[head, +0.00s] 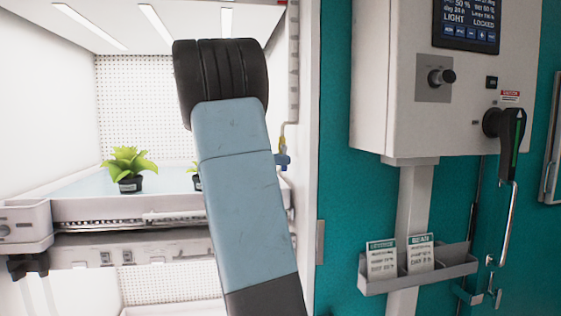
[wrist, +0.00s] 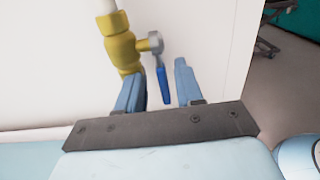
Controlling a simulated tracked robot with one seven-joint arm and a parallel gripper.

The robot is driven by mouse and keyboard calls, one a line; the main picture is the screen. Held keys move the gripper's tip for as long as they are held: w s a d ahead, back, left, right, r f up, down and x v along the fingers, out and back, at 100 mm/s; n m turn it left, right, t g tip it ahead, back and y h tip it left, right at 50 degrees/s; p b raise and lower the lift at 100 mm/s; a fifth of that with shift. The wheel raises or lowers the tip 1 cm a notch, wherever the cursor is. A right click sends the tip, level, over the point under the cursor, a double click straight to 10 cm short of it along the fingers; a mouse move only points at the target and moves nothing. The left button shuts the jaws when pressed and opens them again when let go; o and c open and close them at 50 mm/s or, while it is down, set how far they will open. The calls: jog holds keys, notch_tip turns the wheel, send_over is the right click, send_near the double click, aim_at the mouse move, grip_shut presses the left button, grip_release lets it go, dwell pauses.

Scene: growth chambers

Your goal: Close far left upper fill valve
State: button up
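The valve has a yellow body (wrist: 122,47) under a pale pipe on a white wall in the wrist view. Its blue lever (wrist: 163,84) hangs downward in the picture from a metal stem on the body's right. My gripper (wrist: 158,85) is open, with one blue finger left of the lever and one right of it. The lever shows in the gap, and I see no clear contact with either finger. In the head view a small yellow part of the valve (head: 282,139) shows beside my arm, which hides most of my gripper.
A growth shelf (head: 80,208) with potted plants (head: 129,168) stands at left in an open white chamber. A control box (head: 425,85) and a card holder (head: 420,270) are on the teal wall at right. A door handle (head: 510,205) sticks out there.

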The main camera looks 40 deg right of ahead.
jog(key=shift+s+d, duration=0.35)
jog(key=shift+d, duration=0.2)
jog(key=shift+c, duration=0.3)
grip_shut()
jog(key=shift+r, duration=0.1)
